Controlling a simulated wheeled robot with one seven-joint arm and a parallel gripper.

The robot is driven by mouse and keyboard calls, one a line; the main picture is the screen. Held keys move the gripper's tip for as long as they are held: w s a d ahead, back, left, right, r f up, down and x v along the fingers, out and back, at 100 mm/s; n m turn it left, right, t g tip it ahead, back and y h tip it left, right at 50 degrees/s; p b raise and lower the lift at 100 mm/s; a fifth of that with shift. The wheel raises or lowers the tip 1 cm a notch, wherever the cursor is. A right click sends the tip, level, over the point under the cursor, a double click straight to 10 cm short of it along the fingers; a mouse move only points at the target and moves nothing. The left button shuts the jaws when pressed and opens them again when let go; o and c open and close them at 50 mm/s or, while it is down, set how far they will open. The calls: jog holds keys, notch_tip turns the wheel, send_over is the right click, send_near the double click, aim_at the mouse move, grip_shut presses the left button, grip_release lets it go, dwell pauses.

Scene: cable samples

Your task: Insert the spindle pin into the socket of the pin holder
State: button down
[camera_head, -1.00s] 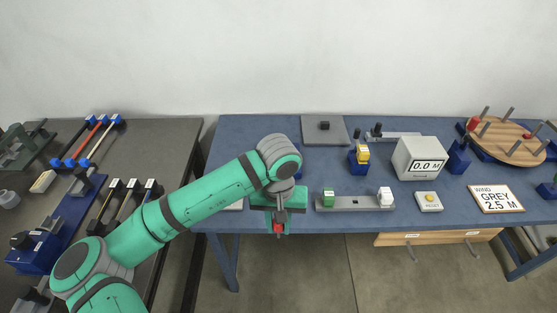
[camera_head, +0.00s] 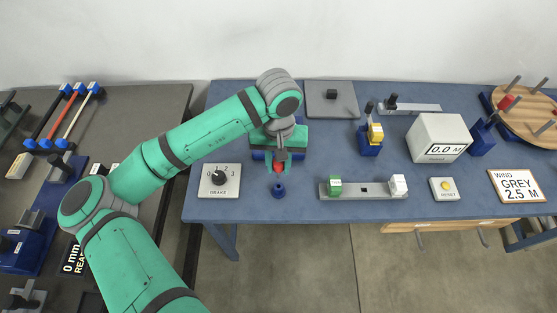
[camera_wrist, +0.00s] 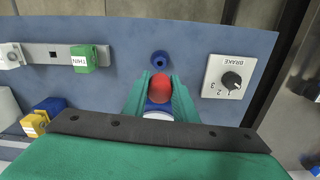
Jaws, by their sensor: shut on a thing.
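My gripper (camera_head: 279,169) is shut on the spindle pin, whose red end (camera_head: 279,167) shows between the fingertips. In the wrist view the red pin (camera_wrist: 160,87) sits between the two green fingers, with blue and white parts below it; its far end is hidden. The pin holder is a small round blue piece (camera_head: 278,190) with a dark socket hole, standing on the blue table. It also shows in the wrist view (camera_wrist: 160,59), just beyond the red end. The pin looks apart from the holder; the height between them is unclear.
The brake dial box (camera_head: 220,180) stands left of the holder. A grey rail with a green block (camera_head: 335,187) and a white block (camera_head: 398,185) lies to the right. A reset button box (camera_head: 444,189) and length display (camera_head: 438,138) stand farther right. The table's front edge is close to the holder.

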aim_at(279, 174)
jog(key=shift+f, duration=0.1)
jog(key=shift+s+f, duration=0.1)
jog(key=shift+f, duration=1.9)
jog(key=shift+f, duration=2.15)
jog(key=c, duration=1.4)
grip_release()
jog(key=shift+o, duration=0.2)
jog(key=shift+r, duration=0.15)
